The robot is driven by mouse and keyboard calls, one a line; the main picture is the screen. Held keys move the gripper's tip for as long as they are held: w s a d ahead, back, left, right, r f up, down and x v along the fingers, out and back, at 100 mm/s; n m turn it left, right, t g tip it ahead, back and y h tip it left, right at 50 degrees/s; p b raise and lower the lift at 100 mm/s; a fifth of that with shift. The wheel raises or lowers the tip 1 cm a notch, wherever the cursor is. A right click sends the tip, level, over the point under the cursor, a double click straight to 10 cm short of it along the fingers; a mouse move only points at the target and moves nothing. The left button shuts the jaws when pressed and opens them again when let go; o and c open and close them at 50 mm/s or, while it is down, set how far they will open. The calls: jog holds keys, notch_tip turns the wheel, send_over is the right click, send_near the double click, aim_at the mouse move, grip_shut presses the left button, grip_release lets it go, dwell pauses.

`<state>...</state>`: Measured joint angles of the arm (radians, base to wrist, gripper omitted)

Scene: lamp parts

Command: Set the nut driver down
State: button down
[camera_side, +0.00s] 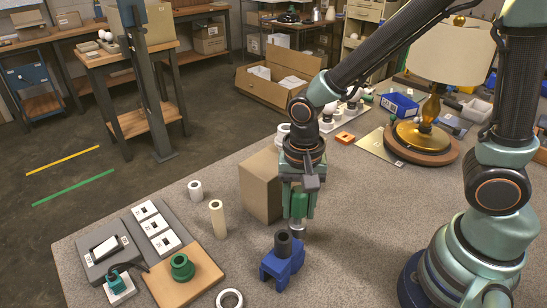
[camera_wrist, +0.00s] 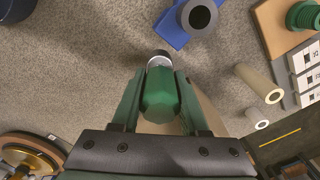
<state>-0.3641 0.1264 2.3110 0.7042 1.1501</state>
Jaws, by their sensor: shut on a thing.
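The nut driver (camera_side: 298,207) has a green handle and a metal tip that points down. My gripper (camera_side: 299,200) is shut on the handle and holds it roughly upright just behind the blue stand (camera_side: 280,264). In the wrist view the handle (camera_wrist: 160,96) sits between the two fingers of my gripper (camera_wrist: 160,82), and its metal end (camera_wrist: 160,57) shows beyond them. The tip is close to the grey tabletop (camera_side: 345,240); I cannot tell whether it touches. The blue stand, with a dark hollow tube in it, also shows in the wrist view (camera_wrist: 170,32), apart from the driver.
A cardboard box (camera_side: 257,187) stands close behind and left of my gripper. A cream tube (camera_side: 218,220) and a white ring (camera_side: 229,299) are to the left. A wooden board (camera_side: 172,286) holds a green part (camera_side: 182,267). A lamp (camera_side: 430,120) stands back right.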

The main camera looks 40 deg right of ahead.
aim_at(298, 222)
jog(key=shift+f, duration=1.9)
jog(key=shift+f, duration=0.15)
jog(key=shift+c, duration=2.1)
grip_release()
notch_tip(298, 222, up, 12)
jog(key=shift+r, duration=0.15)
jog(key=d+r+n+t, duration=0.2)
jog(key=d+r+n, duration=0.2)
jog(key=d, duration=0.1)
jog(key=shift+w+d+r+t+y, duration=0.2)
jog(key=shift+w+r+t+y, duration=0.1)
jog(key=shift+t, duration=0.1)
jog(key=shift+o, duration=0.3)
jog(key=s+d+r+n+t, duration=0.1)
jog(key=d+r+n+t, duration=0.1)
jog(key=d+r+n, duration=0.1)
jog(key=shift+d+n+t, duration=0.3)
jog(key=shift+d+n, duration=0.4)
jog(key=shift+d, duration=0.4)
jog(key=shift+d+r+n, duration=0.2)
jog(key=shift+n, duration=0.1)
